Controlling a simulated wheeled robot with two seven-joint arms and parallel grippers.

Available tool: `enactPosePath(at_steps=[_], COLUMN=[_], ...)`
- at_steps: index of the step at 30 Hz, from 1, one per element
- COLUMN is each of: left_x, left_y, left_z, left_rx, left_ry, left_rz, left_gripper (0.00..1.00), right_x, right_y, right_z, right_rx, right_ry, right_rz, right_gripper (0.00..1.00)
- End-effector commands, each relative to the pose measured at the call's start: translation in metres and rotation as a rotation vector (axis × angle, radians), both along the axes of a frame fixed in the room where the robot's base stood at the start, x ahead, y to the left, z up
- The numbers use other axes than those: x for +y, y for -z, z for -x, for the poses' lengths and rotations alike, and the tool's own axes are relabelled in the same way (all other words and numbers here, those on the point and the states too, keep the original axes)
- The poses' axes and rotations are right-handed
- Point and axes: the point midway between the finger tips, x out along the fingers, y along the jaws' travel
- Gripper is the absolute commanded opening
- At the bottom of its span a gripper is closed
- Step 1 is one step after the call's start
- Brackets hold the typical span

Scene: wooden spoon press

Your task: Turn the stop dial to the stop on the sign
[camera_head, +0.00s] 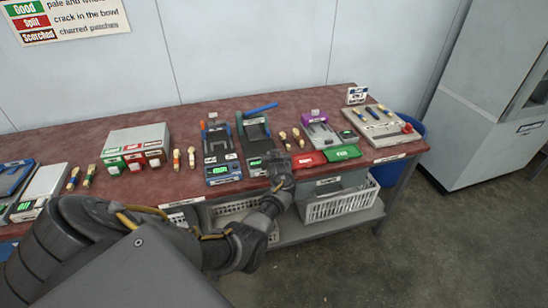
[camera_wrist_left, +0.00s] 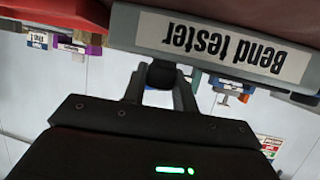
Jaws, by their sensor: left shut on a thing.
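My left gripper (camera_head: 279,168) reaches the table's front edge, just in front of the bend tester (camera_head: 255,133), a dark green-framed device with a blue lever. In the left wrist view the picture is upside down. There my left gripper (camera_wrist_left: 160,88) is shut on a small dark knob (camera_wrist_left: 162,74), which appears to be the stop dial, beside the white "Bend tester" label (camera_wrist_left: 222,45). The fingers hide most of the knob, so its setting cannot be read. A small sign (camera_head: 357,95) stands at the back right; its text is too small to read. My right gripper is not in view.
A second device (camera_head: 221,150) with a lit display stands left of the bend tester. A white basket (camera_head: 338,205) sits on the lower shelf.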

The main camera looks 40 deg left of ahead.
Motion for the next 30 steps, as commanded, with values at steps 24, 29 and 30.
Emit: enactPosePath(at_steps=[24,29,30], left_x=[0.0004,0.0004,0.0004], left_y=[-0.0010,-0.0007,-0.0007], left_z=[-0.0005,-0.0003,-0.0002], left_rx=[-0.002,-0.001,-0.001], left_ry=[-0.036,-0.036,-0.036], left_rz=[-0.001,-0.001,-0.001], left_gripper=[0.49,0.49,0.49], right_x=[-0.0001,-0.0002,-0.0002], right_y=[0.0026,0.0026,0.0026], right_z=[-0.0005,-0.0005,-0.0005], right_rx=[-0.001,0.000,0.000], right_ry=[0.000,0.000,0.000], right_rz=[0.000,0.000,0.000], right_gripper=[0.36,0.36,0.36])
